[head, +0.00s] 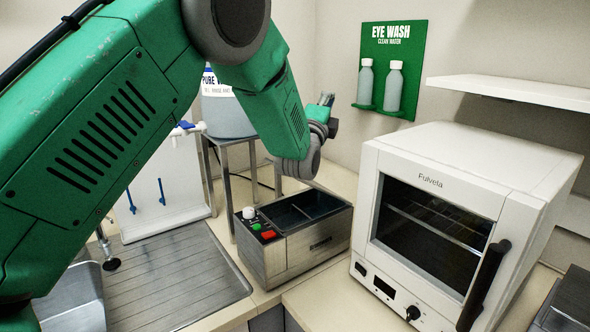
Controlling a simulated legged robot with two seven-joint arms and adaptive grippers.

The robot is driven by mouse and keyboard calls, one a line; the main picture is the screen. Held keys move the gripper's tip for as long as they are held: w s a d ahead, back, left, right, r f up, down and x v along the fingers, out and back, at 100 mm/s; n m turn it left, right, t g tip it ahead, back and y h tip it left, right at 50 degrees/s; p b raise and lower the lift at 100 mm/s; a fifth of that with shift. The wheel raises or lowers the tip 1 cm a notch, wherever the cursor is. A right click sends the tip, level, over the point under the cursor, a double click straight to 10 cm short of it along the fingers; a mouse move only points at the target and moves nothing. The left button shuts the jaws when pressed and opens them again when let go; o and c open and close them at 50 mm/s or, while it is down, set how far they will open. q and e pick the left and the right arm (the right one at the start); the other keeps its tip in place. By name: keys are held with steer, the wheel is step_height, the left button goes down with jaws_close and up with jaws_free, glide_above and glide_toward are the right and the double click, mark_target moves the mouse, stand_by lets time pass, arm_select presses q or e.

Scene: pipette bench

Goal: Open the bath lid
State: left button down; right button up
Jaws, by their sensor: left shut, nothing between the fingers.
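The bath (310,250) is a steel box on the counter, right of the sink drainboard. Its control panel at the left end has a white knob (249,213), a green button and a red button. Its top (300,212) looks dark and sunken, with a bar across it; I cannot make out a separate lid. My left arm crosses the upper left of the head view. My left gripper (328,101) is shut and empty, above and behind the bath, near the back wall and clear of the bath. Its fingers are small and partly hidden by the wrist. My right gripper is not in view.
A white oven (440,220) with a dark handle stands close on the right, under a wall shelf (510,92). A green eye wash board (390,68) with two bottles hangs behind. A water container (228,115) on a metal stand is behind the bath. The drainboard (170,275) is bare.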

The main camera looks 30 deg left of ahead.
arm_select(q)
steer(key=s+a+f+m+g+h+b, duration=0.1)
steer(key=s+a+f+m+g+h, duration=0.4)
steer(key=s+m, duration=0.45)
steer(key=s+a+f+m+g+h+b, duration=0.25)
steer(key=s+a+f+m+g, duration=0.3)
steer(key=m, duration=0.75)
steer(key=shift+h, duration=0.55)
steer(key=x, duration=0.6)
steer(key=d+p+x, duration=0.1)
steer(key=x, duration=0.3)
steer(key=shift+s+f, duration=0.3)
steer(key=shift+s, duration=0.05)
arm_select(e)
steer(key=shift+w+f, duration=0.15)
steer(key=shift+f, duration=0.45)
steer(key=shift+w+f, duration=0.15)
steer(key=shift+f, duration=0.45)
arm_select(q)
steer(key=shift+w+d+r, duration=0.1)
steer(key=shift+r, duration=0.05)
